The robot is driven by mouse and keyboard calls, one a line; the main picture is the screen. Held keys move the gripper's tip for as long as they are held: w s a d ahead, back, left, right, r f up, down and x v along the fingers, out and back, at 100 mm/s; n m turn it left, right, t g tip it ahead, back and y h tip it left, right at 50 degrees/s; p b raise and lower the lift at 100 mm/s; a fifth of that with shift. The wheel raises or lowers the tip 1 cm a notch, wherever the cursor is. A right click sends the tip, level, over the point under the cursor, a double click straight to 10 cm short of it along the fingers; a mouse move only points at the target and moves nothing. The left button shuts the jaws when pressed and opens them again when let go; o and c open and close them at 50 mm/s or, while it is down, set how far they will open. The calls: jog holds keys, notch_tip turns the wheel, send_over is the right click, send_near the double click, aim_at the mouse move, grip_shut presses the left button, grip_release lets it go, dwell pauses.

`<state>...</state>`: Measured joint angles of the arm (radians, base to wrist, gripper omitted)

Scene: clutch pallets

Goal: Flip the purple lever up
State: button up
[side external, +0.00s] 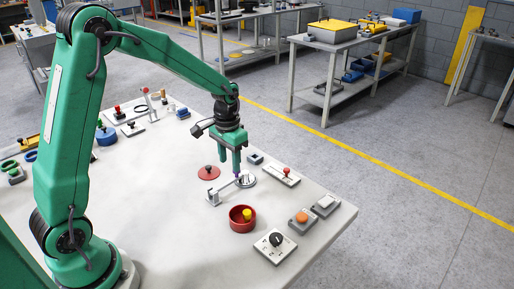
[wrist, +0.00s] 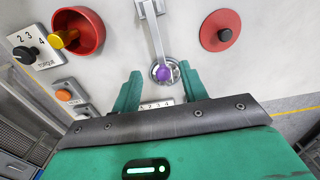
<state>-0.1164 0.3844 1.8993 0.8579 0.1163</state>
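The purple lever is a thin metal bar (side external: 226,184) with a purple ball knob (wrist: 166,73) at its end. It lies low, almost flat, running from a pale bracket (side external: 212,197) to its knob, which is over a round metal plate (side external: 247,181). My gripper (side external: 230,167) points down just above the knob end. In the wrist view my gripper (wrist: 160,70) has its two green fingers spread apart, with the knob showing in the gap between the tips. The fingers look empty; whether one touches the knob I cannot tell.
A red bowl (side external: 235,224) with a yellow knob stands in front. A red disc (side external: 208,173) lies behind left. A slider with a red knob (side external: 286,173), an orange button (side external: 301,217) and a black rotary dial (side external: 275,240) are to the right and front.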

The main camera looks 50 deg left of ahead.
jog(key=shift+r, duration=0.1)
notch_tip(320, 180, up, 8)
dwell(0.8)
jog(key=shift+f, duration=0.25)
jog(key=f+n, duration=0.1)
jog(key=n, duration=0.2)
jog(key=w+f+n, duration=0.1)
jog(key=n, duration=0.2)
jog(key=w+f+n, duration=0.1)
jog(key=n, duration=0.2)
jog(key=shift+w+f, duration=0.15)
jog(key=shift+f, duration=0.2)
jog(key=shift+f, duration=3.9)
grip_shut()
